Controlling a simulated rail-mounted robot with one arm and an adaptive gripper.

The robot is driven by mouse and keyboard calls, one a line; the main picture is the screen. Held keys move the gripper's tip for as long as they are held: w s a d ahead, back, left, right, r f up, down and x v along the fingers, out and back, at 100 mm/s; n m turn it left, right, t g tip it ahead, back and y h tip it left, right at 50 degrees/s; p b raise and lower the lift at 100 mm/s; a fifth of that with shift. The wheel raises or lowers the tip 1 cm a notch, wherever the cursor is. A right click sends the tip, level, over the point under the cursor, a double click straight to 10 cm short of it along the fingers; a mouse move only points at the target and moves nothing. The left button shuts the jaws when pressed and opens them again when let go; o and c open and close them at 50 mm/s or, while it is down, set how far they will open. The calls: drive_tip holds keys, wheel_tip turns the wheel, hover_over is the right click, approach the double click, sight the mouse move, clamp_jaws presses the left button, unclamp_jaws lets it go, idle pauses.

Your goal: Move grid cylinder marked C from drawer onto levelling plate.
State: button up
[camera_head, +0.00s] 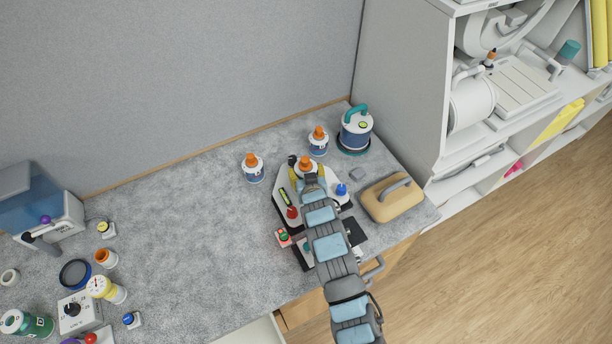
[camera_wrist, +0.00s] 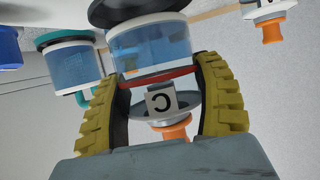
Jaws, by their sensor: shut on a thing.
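The grid cylinder marked C has a clear blue body, a black end and an orange knob (camera_head: 305,162). In the wrist view its C label (camera_wrist: 160,102) sits between my yellow fingers, below the blue body (camera_wrist: 150,48). My gripper (camera_head: 307,172) is shut on it. The levelling plate (camera_head: 284,205) is a pale plate with red and blue knobs, under my gripper and forearm. The cylinder is over or at its far edge; I cannot tell whether it touches. An open drawer (camera_head: 252,333) shows at the bottom edge; most of it is out of frame.
Similar orange-knobbed cylinders stand on the bench at left (camera_head: 253,170) and behind (camera_head: 318,143). Several instruments crowd the left end. The bench's middle-left is clear.

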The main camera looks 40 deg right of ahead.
drive_tip(key=shift+f, duration=1.3)
drive_tip(key=shift+f, duration=0.25)
drive_tip(key=o, duration=1.3)
drive_tip(key=shift+c, duration=0.2)
drive_tip(key=shift+r, duration=0.4)
drive_tip(key=shift+s+a, duration=0.3)
drive_tip(key=shift+s, duration=0.25)
drive_tip(key=b+v, duration=0.1)
drive_tip(key=v, duration=1)
drive_tip(key=shift+w+r, duration=0.15)
